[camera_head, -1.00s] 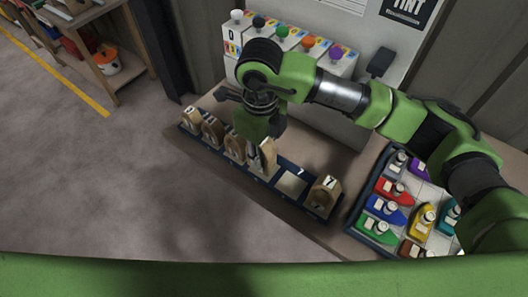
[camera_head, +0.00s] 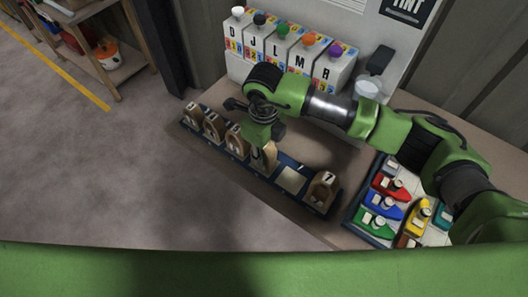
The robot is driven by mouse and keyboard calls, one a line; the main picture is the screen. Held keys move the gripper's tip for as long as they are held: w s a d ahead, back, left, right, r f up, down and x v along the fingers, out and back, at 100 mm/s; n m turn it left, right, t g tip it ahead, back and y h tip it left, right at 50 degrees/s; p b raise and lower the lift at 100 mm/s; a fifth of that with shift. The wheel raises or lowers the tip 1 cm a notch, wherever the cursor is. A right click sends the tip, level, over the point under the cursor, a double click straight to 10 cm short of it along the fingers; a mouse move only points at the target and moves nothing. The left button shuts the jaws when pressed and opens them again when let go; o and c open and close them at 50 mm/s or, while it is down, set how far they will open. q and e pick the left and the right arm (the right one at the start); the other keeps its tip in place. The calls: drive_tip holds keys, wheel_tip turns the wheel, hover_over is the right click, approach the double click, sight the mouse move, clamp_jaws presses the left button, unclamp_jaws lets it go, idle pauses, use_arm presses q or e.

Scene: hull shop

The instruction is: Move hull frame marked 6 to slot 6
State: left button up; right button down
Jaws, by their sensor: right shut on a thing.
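A long dark blue rack (camera_head: 240,160) on the bench holds upright wooden hull frames in a row. My right gripper (camera_head: 263,145), pointing down, is shut on one pale wooden frame (camera_head: 264,160) near the middle of the rack. The held frame is upright, low at the rack, and partly hidden by the gripper; I cannot read its number. Just right of it is a bare pale slot (camera_head: 292,179). Right of that, at the rack's end, stands a frame marked 7 (camera_head: 323,190). Three more frames (camera_head: 212,126) stand to the left. My left gripper is not in view.
Lettered white bottles (camera_head: 283,50) with coloured caps stand behind the rack. A tray (camera_head: 352,214) of coloured toy boats is at the right, close to the rack's end. A shelf (camera_head: 124,68) stands far left. Floor lies open in front of the bench.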

drive_tip(key=c, duration=1.7)
unclamp_jaws()
drive_tip(key=shift+r+p, duration=0.2)
drive_tip(key=shift+p, duration=0.15)
drive_tip(key=shift+r, duration=0.3)
wheel_tip(320, 180, up, 10)
drive_tip(key=shift+f+b, duration=0.1)
drive_tip(key=shift+b, duration=1.15)
drive_tip(key=shift+r, duration=0.75)
